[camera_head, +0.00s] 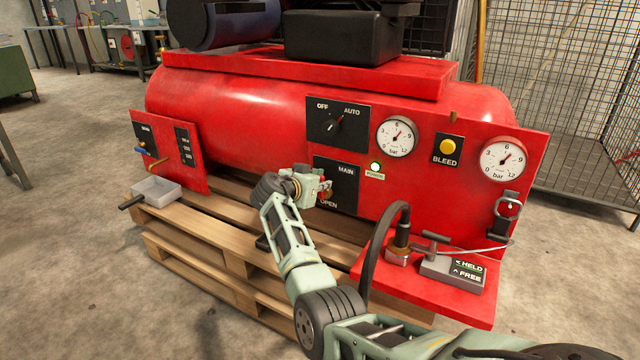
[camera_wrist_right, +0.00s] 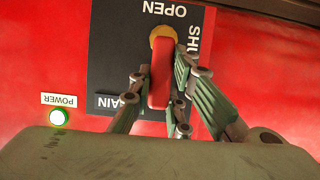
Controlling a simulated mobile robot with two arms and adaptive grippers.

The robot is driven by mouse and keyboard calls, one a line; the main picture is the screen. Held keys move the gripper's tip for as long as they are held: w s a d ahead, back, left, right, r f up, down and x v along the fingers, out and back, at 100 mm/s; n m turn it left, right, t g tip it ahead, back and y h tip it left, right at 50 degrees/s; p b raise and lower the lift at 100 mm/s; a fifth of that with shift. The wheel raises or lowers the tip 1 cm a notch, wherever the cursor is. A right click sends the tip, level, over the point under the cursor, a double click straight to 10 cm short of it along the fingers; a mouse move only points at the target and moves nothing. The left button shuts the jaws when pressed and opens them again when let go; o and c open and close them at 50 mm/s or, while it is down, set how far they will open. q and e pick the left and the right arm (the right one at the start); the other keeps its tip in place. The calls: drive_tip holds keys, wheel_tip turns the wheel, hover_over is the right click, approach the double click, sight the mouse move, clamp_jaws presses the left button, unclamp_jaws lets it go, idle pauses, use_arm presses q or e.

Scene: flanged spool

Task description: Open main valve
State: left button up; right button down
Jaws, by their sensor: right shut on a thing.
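The main valve has a red lever (camera_wrist_right: 160,85) on a brass hub (camera_wrist_right: 163,40), in front of a black plate (camera_head: 345,190) marked MAIN and OPEN on the red panel. In the right wrist view the picture is upside down, and the plate (camera_wrist_right: 112,55) also shows SHUT beside the hub. There the lever runs from the hub down the picture, away from the word OPEN. My right gripper (camera_head: 318,188) is shut on the lever, with fingers on both sides of it (camera_wrist_right: 158,95). In the head view the gripper hides most of the lever. My left gripper is not in view.
A lit power lamp (camera_head: 375,167) sits right of the plate. An OFF/AUTO switch (camera_head: 335,123) is above it. Gauges (camera_head: 397,136) and a yellow bleed button (camera_head: 447,147) are further right. A hose fitting (camera_head: 402,240) stands on the red shelf.

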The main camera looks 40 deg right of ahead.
idle(0.4)
drive_tip(key=c, duration=1.6)
unclamp_jaws()
drive_tip(key=shift+c, duration=0.2)
drive_tip(key=v, duration=1.2)
